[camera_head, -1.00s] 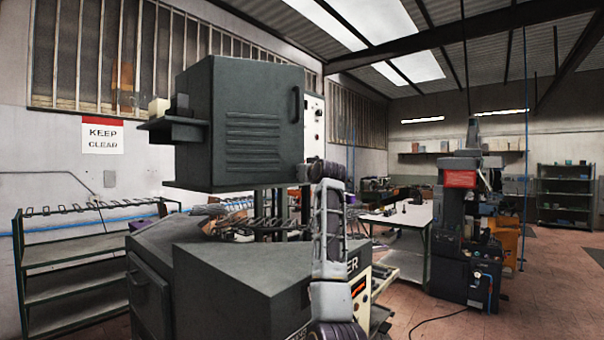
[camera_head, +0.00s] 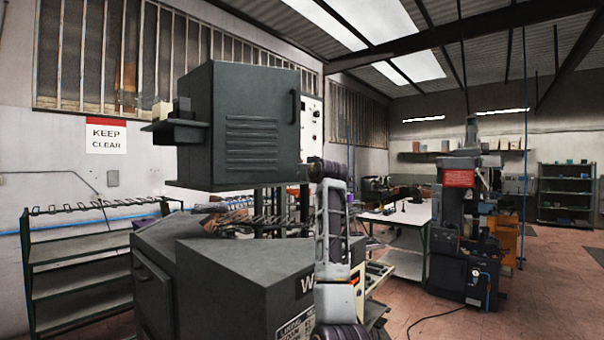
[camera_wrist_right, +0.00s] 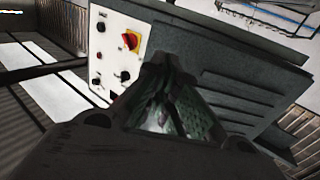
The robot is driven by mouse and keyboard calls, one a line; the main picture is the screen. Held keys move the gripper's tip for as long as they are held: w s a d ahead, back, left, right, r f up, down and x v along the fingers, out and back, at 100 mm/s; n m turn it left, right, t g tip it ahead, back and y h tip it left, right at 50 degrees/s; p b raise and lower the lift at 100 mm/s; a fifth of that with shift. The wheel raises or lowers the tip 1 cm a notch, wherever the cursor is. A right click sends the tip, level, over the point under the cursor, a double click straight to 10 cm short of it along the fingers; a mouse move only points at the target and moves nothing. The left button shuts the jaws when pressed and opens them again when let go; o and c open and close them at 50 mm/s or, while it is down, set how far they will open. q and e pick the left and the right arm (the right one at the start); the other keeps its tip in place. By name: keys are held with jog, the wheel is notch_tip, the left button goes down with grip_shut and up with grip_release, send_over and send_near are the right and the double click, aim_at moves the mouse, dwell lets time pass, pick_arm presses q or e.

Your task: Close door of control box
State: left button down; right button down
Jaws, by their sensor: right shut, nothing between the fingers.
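The control box (camera_head: 195,125) is a dark grey cabinet on top of a machine in the head view. Its door (camera_head: 255,100) has louvres and a black handle (camera_head: 293,106) at the right edge. The door lies flush or nearly flush with the box; I cannot tell whether a small gap is left. My right gripper (camera_head: 308,172) is near the box's lower right corner, mostly hidden by its own wrist. In the right wrist view my right gripper (camera_wrist_right: 168,100) is shut and empty, in front of the louvred door (camera_wrist_right: 240,92); touching or apart is unclear. My left gripper is out of view.
A white panel with knobs and a red-yellow switch (camera_wrist_right: 131,40) is on the box's side. The machine's lower housing (camera_head: 235,265) stands in front below the box. A rack (camera_head: 85,265) is at the left, a white-topped table (camera_head: 400,215) at the right. Floor is open at far right.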

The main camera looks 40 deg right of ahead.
jog(key=b+v, duration=0.3)
jog(key=v, duration=0.5)
jog(key=shift+s+a, duration=0.2)
jog(key=shift+s, duration=0.05)
dwell(0.4)
